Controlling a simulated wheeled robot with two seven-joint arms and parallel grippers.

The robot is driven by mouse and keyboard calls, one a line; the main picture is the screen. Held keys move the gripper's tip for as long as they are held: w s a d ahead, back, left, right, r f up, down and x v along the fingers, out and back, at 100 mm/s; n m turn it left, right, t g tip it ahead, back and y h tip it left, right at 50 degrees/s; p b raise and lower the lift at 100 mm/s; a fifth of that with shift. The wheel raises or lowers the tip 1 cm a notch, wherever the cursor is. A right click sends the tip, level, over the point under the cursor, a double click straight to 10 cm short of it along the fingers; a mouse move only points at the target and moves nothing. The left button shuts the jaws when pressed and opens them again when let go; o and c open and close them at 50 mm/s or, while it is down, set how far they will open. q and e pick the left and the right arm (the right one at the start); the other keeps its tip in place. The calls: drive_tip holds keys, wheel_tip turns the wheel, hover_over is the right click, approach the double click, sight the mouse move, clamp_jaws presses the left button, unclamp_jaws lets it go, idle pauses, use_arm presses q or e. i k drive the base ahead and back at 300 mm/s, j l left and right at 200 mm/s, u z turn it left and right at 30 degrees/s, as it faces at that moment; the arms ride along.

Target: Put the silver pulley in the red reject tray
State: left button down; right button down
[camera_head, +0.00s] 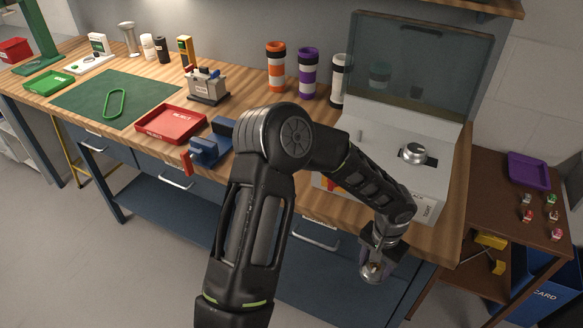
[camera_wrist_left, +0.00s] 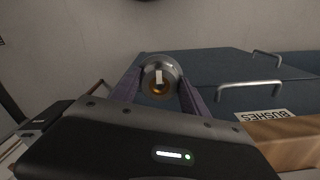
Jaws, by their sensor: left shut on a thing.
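The silver pulley (camera_wrist_left: 160,78) is a round metal piece with a brass-coloured centre. My left gripper (camera_wrist_left: 160,92) is shut on it, with a finger on each side. In the head view the left gripper (camera_head: 374,262) hangs in front of the bench's front edge, and the pulley (camera_head: 373,272) shows at its fingertips, below the bench top. The red reject tray (camera_head: 171,124) lies on the bench to the left, with nothing seen in it. My right gripper is not in view.
A blue vise (camera_head: 208,150) stands between the tray and my left arm. A grey machine with a raised clear lid (camera_head: 415,65) stands on the right of the bench and holds a silver round part (camera_head: 412,152). A green mat (camera_head: 118,98) lies left of the tray.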

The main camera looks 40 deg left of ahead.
sight(171, 125)
drive_tip(key=k+j, duration=0.15)
drive_tip(key=j, duration=0.3)
drive_tip(key=k+j, duration=0.1)
drive_tip(key=j, duration=0.4)
drive_tip(key=k+j, duration=0.15)
drive_tip(key=j, duration=0.3)
drive_tip(key=k+j, duration=0.15)
drive_tip(key=j, duration=0.3)
drive_tip(key=k+j, duration=0.15)
drive_tip(key=j, duration=0.35)
drive_tip(key=k+j, duration=0.1)
drive_tip(key=j, duration=0.35)
drive_tip(key=k+j, duration=0.15)
drive_tip(key=j, duration=0.3)
drive_tip(key=k+j, duration=0.15)
drive_tip(key=j, duration=0.35)
drive_tip(key=z, duration=0.05)
